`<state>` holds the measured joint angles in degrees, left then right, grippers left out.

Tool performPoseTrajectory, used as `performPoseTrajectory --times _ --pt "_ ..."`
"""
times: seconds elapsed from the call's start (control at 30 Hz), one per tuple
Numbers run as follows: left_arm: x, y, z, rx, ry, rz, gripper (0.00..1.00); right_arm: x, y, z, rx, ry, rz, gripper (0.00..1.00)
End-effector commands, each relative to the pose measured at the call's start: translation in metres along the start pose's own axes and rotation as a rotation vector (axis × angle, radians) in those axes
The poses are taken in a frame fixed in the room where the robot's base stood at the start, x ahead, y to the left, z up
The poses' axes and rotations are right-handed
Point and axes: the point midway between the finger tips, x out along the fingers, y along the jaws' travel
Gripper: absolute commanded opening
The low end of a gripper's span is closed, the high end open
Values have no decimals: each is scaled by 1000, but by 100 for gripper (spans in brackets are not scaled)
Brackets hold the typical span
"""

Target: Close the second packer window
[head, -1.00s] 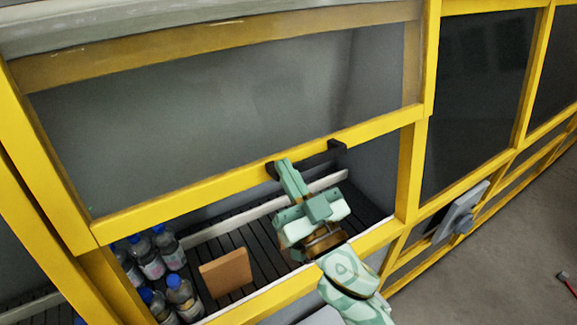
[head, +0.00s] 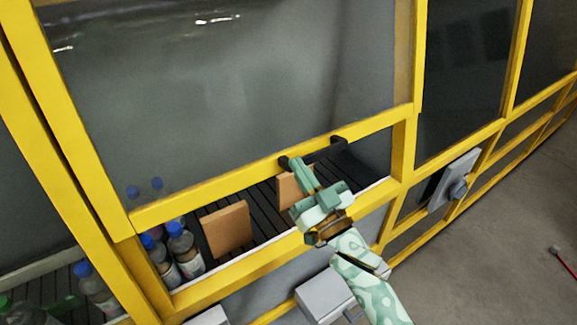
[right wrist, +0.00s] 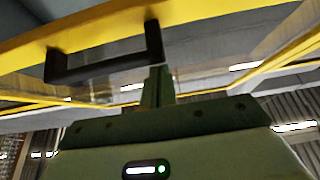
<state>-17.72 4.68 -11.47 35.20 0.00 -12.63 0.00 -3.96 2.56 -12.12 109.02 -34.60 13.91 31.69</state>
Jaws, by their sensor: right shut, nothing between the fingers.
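The packer window is a large glass pane in a yellow frame, and its bottom bar (head: 235,182) stands partway down with a gap above the sill. A black handle (head: 326,152) juts from this bar; it also shows in the right wrist view (right wrist: 105,69). My right gripper (head: 296,165) is shut and empty, its fingertips at the left end of the handle in the head view. In the right wrist view the fingers (right wrist: 157,84) are close beside the handle; I cannot tell if they touch. My left gripper is not in view.
Behind the gap, a dark conveyor (head: 262,208) carries brown boxes (head: 227,229) and blue-capped bottles (head: 184,247). A grey panel (head: 452,180) juts from the frame at right. Grey floor (head: 480,270) is free at lower right, apart from a small red-ended object (head: 556,250).

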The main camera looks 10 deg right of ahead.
Motion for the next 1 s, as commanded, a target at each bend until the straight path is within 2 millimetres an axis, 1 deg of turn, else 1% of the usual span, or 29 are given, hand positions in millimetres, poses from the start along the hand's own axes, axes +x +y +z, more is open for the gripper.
performPoseTrajectory --times 0.03,0.17,0.3,0.4,0.5,0.6,0.73,0.9,1.0 --pt "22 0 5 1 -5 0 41 -16 2 29 2 -13 0 0" --pt "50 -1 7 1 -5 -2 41 -43 4 67 2 -15 0 0" --pt "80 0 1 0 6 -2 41 -74 4 107 -1 -18 1 0" --pt "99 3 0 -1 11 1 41 -94 4 132 0 -18 0 0" --pt "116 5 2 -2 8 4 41 -113 4 155 -1 -19 1 0" --pt "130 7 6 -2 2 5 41 -129 4 174 -1 -17 0 0" --pt "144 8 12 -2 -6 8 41 -145 4 192 -1 -15 0 0" --pt "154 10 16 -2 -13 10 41 -157 3 207 -2 -12 -1 0" --pt "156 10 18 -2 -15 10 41 -161 3 210 -2 -10 -2 0"
